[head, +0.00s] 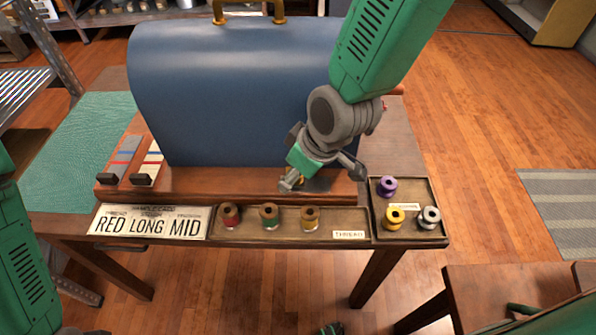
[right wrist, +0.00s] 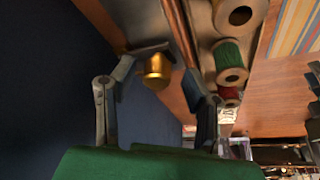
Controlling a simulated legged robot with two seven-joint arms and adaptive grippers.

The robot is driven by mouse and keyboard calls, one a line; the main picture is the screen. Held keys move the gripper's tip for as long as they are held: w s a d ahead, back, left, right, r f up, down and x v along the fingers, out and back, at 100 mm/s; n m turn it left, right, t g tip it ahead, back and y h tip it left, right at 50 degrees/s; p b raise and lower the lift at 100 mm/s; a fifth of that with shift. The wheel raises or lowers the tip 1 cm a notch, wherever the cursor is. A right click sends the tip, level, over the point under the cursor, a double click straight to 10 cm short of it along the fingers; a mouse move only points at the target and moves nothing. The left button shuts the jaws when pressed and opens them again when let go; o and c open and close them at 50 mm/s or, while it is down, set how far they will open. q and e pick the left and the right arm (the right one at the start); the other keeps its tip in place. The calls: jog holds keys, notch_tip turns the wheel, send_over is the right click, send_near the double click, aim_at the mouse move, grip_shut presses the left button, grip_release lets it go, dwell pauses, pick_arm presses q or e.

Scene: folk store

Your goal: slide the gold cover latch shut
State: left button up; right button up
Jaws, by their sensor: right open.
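The gold latch knob (right wrist: 157,67) shows clearly in the right wrist view, on a dark plate beside the blue cover. In the head view only a bit of gold (head: 301,181) shows at the foot of the blue domed cover (head: 235,90), mostly hidden by my right gripper (head: 320,174). That gripper is open. In the right wrist view its fingers (right wrist: 158,80) stand on either side of the knob, with gaps visible on both sides; contact is not seen. My left gripper is out of view; only part of my left arm shows at the left edge.
A thread tray (head: 340,212) with red, green and yellow spools lies in front of the cover. A smaller tray (head: 412,236) at right holds purple, yellow and grey spools. A RED LONG MID sign (head: 150,222) and two black-handled sliders (head: 143,180) are at left.

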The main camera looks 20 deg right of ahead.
jog(key=shift+s+a+r, duration=0.1)
jog(key=shift+r, duration=0.25)
jog(key=v, duration=1.1)
jog(key=shift+d, duration=0.25)
jog(key=shift+d+f, duration=0.1)
jog(key=shift+d, duration=0.5)
jog(key=shift+a, duration=0.1)
